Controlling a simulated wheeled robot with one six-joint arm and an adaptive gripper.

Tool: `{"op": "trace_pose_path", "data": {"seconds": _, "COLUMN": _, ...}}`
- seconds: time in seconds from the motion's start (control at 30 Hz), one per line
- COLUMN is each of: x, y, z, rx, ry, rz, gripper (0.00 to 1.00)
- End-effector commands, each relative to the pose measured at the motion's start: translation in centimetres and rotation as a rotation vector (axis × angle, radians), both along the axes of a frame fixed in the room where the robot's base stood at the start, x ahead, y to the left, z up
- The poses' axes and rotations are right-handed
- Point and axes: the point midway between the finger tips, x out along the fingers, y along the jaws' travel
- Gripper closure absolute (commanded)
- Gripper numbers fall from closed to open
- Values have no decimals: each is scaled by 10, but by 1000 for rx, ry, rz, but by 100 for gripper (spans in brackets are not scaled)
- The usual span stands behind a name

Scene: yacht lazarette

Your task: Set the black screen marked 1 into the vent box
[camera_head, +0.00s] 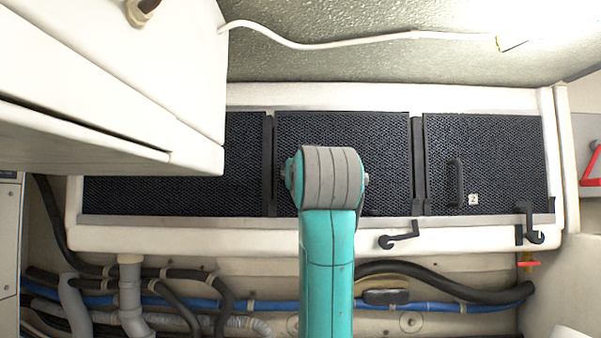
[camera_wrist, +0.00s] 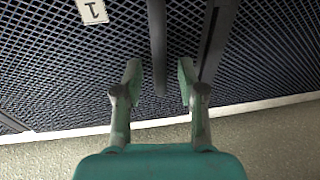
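The black mesh screen marked 1 (camera_wrist: 60,60) fills much of the wrist view, its white label (camera_wrist: 92,10) at the top left. Its dark bar handle (camera_wrist: 157,45) runs down towards the space between my fingers. My gripper (camera_wrist: 160,85) is open, one finger each side of the handle's end, with gaps showing. In the head view the vent box (camera_head: 240,236) has a white frame around three dark mesh areas. The middle mesh (camera_head: 385,150) lies behind my arm, which hides its handle and label. I cannot tell whether screen 1 sits fully flush.
The right mesh screen (camera_head: 510,150) carries label 2 and a handle. The left mesh area (camera_head: 180,170) is partly behind a white cabinet (camera_head: 120,80). Black levers (camera_head: 400,240) (camera_head: 532,228) sit on the front rim. Hoses and a blue pipe (camera_head: 260,305) run below.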

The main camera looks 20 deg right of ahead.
Motion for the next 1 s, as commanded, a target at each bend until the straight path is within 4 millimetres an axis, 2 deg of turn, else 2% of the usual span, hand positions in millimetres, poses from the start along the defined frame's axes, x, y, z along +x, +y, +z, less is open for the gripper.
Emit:
{"op": "trace_pose_path", "data": {"seconds": 0.17, "x": -20, "y": 4, "z": -1, "rx": 1, "ry": -4, "rz": 1, "gripper": 60}}
{"op": "trace_pose_path", "data": {"seconds": 0.4, "x": -67, "y": 13, "z": -7, "rx": 1, "ry": -6, "rz": 2, "gripper": 60}}
{"op": "trace_pose_path", "data": {"seconds": 0.6, "x": -99, "y": 18, "z": -11, "rx": 0, "ry": -5, "rz": 1, "gripper": 60}}
{"op": "trace_pose_path", "data": {"seconds": 0.8, "x": -114, "y": 21, "z": -13, "rx": -1, "ry": -3, "rz": 1, "gripper": 60}}
{"op": "trace_pose_path", "data": {"seconds": 1.0, "x": -116, "y": 21, "z": -14, "rx": -2, "ry": -3, "rz": 0, "gripper": 60}}
